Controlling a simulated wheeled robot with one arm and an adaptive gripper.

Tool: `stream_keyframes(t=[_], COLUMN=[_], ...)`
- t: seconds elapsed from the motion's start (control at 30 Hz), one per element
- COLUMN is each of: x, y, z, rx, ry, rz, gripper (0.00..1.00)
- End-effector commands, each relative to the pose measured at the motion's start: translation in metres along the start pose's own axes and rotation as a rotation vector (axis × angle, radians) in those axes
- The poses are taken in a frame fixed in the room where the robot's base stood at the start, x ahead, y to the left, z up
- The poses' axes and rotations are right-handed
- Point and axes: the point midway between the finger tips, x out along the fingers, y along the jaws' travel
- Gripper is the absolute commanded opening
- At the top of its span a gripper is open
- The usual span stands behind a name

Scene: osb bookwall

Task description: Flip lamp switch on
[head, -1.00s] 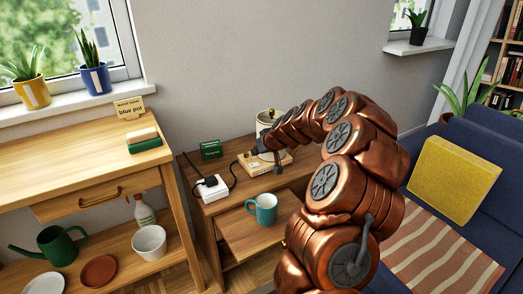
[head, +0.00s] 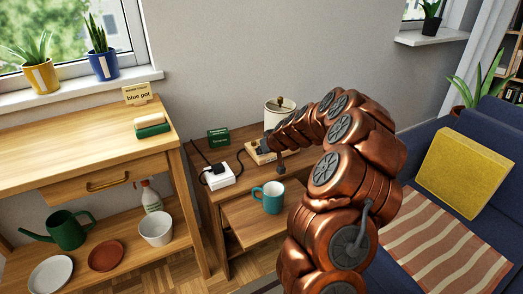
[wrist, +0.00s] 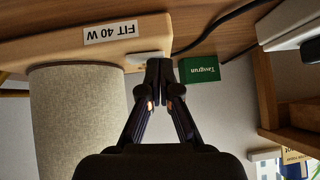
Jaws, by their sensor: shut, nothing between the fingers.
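The lamp has a pale fabric shade (head: 280,108) and a wooden base (head: 254,155) on the small wooden side table. In the wrist view, which is upside down, the shade (wrist: 78,120) and the base (wrist: 60,48) with a "FIT 40 W" label fill the left. A white switch (wrist: 146,58) sits on the base beside my fingertips. My gripper (wrist: 159,66) is shut and empty, its tips right at the switch; I cannot tell if they touch it. In the head view my gripper (head: 265,146) is at the base, partly covering it. The switch is hidden there.
A teal mug (head: 272,198) stands on the lower pull-out board. A white socket box (head: 218,177) with a black plug and cord is left of the lamp. A green box (head: 218,137) stands behind. A blue sofa (head: 430,150) is at right, a wooden bench (head: 80,145) at left.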

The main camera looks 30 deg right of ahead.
Motion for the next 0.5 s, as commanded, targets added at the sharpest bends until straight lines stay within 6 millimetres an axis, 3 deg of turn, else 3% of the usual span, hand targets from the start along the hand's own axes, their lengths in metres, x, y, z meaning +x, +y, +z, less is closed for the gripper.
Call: stream_keyframes(t=[0.5], x=[-0.0003], y=[0.0067], z=[-0.0008], rx=[-0.005], ry=[0.001], rz=[0.007], gripper=[0.0])
